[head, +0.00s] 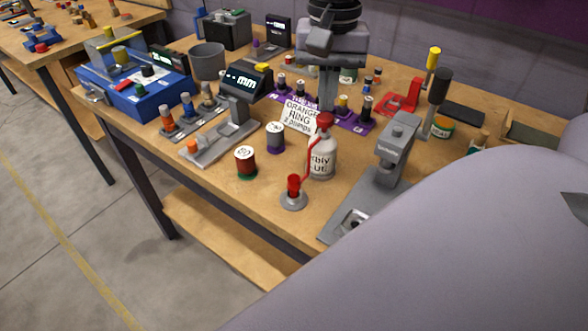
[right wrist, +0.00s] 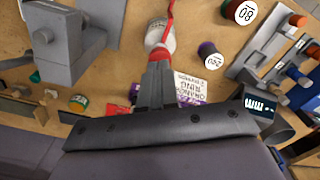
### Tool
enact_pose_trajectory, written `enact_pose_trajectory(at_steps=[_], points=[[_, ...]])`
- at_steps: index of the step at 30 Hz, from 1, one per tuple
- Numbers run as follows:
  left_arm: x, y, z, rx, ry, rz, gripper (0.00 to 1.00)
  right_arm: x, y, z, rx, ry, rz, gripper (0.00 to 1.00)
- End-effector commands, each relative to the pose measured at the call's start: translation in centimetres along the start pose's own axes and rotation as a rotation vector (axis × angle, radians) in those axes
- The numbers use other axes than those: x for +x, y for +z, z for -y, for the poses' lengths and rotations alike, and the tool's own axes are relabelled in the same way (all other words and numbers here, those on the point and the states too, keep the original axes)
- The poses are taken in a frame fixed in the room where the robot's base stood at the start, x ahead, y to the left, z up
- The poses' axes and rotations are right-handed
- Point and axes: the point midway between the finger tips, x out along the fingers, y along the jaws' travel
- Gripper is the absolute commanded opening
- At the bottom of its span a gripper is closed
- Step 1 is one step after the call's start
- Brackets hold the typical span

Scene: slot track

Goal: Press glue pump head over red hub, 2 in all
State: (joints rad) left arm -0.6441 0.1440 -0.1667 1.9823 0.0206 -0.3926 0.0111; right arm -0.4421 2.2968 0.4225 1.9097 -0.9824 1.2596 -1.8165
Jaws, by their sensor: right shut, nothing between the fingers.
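The white glue bottle (head: 322,162) stands on the bench, with a red pump head (head: 325,120) and a long red spout reaching down to the left. In the right wrist view the shut fingers (right wrist: 159,58) overlap the bottle (right wrist: 161,36), and the red spout runs up out of frame. My left gripper is not in view.
A card (head: 298,113) reading "orange ring 2 pumps" stands behind the bottle. Red (head: 246,161) and grey (head: 275,135) spools stand left of it. Small parts sit in a purple rack (head: 357,123) behind.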

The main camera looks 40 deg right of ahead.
Motion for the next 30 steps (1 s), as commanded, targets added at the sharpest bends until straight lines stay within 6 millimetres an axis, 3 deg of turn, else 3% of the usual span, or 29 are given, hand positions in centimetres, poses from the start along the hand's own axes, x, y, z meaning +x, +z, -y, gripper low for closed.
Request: enact_pose_trajectory(at_steps=[11, 30], points=[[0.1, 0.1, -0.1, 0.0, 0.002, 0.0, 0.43, 0.1, 0.0, 0.0, 0.0, 0.0, 0.0, 0.0], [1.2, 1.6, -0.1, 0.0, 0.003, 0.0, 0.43, 2.4, 0.0, 0.0, 0.0, 0.0, 0.001, 0.0]])
